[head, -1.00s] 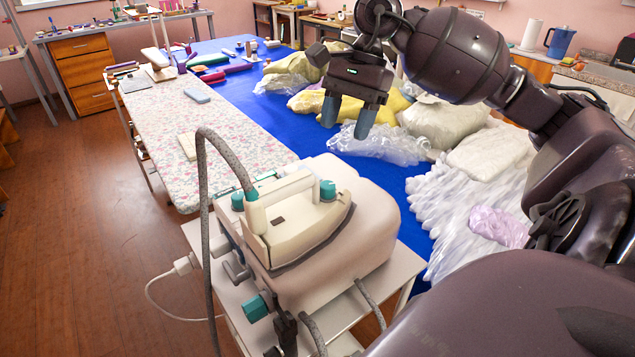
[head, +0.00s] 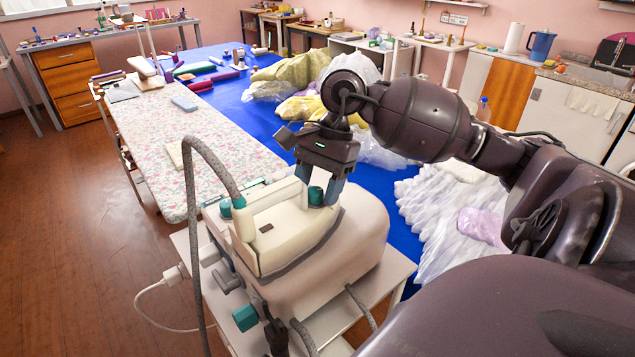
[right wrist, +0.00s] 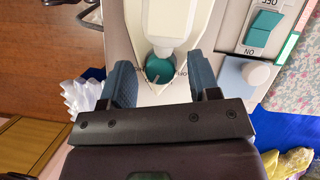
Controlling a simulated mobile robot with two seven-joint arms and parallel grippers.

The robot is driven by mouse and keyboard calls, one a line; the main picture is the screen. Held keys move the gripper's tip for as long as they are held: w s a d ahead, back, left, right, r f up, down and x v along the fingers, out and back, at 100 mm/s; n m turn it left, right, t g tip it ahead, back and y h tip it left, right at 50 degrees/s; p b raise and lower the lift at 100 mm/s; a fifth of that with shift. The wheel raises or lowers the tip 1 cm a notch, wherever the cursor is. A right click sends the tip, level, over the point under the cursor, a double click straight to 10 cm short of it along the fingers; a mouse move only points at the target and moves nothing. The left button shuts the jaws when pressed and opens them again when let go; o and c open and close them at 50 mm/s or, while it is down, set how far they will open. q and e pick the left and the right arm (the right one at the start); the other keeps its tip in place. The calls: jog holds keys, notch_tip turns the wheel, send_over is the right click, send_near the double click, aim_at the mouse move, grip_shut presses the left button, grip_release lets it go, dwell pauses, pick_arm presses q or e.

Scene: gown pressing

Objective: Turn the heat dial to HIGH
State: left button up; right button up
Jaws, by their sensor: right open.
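The heat dial (head: 316,196) is a round teal knob on top of the cream iron (head: 283,238), which rests on the steam station (head: 352,244). In the right wrist view the dial (right wrist: 159,72) has a small pale mark, with tiny lettering on both sides that I cannot read. My right gripper (head: 319,186) points down at the dial, open, with one blue-grey finger on each side of it. In the wrist view a gap shows between the dial and each finger. My left gripper is not in view.
A grey hose (head: 191,250) arches up left of the iron. In the wrist view a teal rocker switch (right wrist: 262,28) and a pale round knob (right wrist: 257,72) sit right of the iron. A floral ironing board (head: 205,150) and a blue table with clear bags lie beyond.

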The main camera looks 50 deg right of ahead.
jog(key=c, duration=0.9)
jog(key=shift+s+m+t, duration=0.1)
jog(key=shift+m+t, duration=0.8)
jog(key=shift+m, duration=1.4)
jog(key=shift+c, duration=0.2)
jog(key=o, duration=0.9)
jog(key=shift+o, duration=0.2)
jog(key=shift+r, duration=0.1)
jog(key=v, duration=1)
jog(key=shift+r+p, duration=0.35)
